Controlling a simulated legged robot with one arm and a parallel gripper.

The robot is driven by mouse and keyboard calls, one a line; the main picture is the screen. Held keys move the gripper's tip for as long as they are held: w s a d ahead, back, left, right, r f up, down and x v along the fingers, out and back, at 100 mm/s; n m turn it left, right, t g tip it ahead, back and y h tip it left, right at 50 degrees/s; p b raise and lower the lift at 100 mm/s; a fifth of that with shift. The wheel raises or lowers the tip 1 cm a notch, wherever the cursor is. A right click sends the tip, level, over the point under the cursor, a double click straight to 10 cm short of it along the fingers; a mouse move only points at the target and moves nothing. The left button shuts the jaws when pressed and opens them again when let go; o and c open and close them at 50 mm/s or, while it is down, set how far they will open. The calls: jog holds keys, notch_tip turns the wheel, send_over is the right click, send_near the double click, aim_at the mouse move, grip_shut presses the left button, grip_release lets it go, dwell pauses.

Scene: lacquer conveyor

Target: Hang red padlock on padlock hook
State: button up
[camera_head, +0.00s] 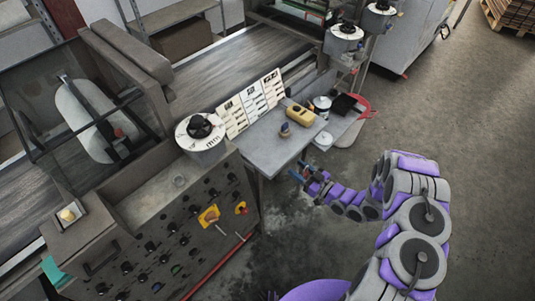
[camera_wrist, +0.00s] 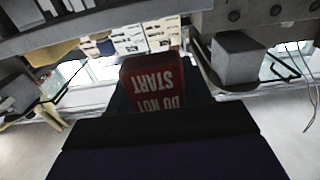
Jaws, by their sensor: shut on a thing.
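The red padlock (camera_wrist: 152,84) shows in the wrist view, with white "DO NOT START" lettering upside down to the camera. My gripper (camera_wrist: 158,108) is shut on it, and its dark body hides the lower part of the padlock. The shackle cannot be made out. In the head view my gripper (camera_head: 300,174) is in the air just off the front edge of the small grey table, right of the control panel. A yellow plate (camera_head: 209,216) is on the panel front; whether it bears the padlock hook is too small to tell.
The control panel (camera_head: 170,245) carries several knobs and a red button (camera_head: 241,208). The grey table (camera_head: 262,150) holds a yellow object (camera_head: 300,115) and a small jar (camera_head: 285,130). A dial post (camera_head: 345,40) stands behind. The floor (camera_head: 450,125) at right is clear.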

jog(key=b+x, duration=0.1)
jog(key=x, duration=1.2)
jog(key=shift+w+a, duration=0.15)
jog(key=shift+a, duration=0.2)
jog(key=b+x, duration=0.1)
jog(key=x, duration=0.3)
jog(key=shift+w, duration=0.1)
jog(key=shift+w+a+r, duration=0.1)
jog(key=shift+a+r, duration=0.05)
jog(key=shift+a, duration=0.05)
jog(key=o, duration=1.1)
jog(key=shift+f, duration=0.25)
jog(key=p+v, duration=0.2)
jog(key=v, duration=1.5)
jog(key=shift+s+d, duration=0.25)
